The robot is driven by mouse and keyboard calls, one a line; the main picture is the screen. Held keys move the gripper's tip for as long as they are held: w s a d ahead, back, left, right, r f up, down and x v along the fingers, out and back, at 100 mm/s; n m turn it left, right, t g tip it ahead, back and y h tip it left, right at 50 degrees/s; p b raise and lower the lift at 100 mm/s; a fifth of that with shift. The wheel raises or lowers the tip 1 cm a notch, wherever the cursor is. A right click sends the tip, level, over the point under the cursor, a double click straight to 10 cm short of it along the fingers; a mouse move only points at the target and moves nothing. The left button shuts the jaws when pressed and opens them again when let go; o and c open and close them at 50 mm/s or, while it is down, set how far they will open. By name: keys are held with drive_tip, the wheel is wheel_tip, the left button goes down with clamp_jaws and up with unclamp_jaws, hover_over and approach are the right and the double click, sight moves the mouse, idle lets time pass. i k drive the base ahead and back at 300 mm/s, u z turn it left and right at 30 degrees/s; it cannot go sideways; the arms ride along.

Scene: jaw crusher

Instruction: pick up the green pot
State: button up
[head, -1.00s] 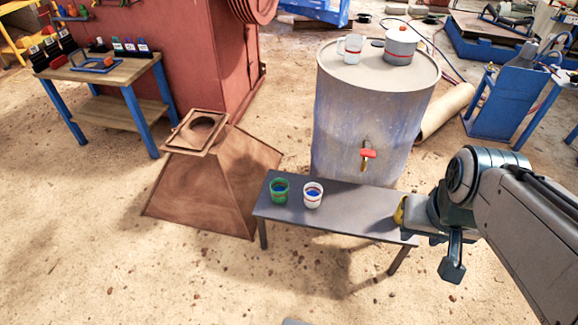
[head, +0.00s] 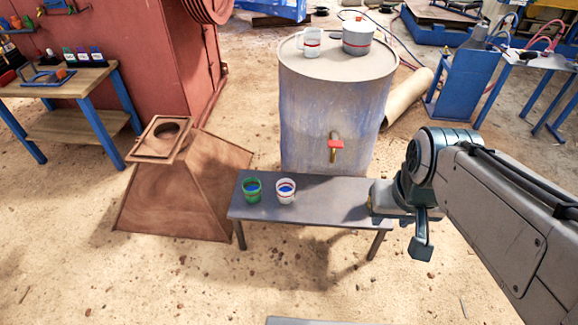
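The green pot (head: 252,190) is a small open green vessel with something blue inside. It stands upright near the left end of a low grey bench (head: 320,205). A white pot (head: 286,191) with a red band and blue inside stands just right of it, with a narrow gap. My gripper (head: 402,222) is at the bench's right end, well to the right of both pots and apart from them. It is seen partly from behind, so its opening is hidden and I cannot tell its state.
A big drum (head: 330,110) with a red-handled tap (head: 335,146) stands behind the bench. A white mug (head: 310,43) and a lidded pot (head: 358,37) sit on top. A rusty hopper (head: 180,195) stands close left of the bench. Sandy ground in front is open.

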sight(251, 187)
drive_tip(key=k, duration=0.4)
drive_tip(key=u, duration=1.5)
drive_tip(key=i, duration=1.6)
drive_tip(key=z, duration=0.75)
drive_tip(key=i, duration=0.6)
drive_tip(key=z, duration=0.75)
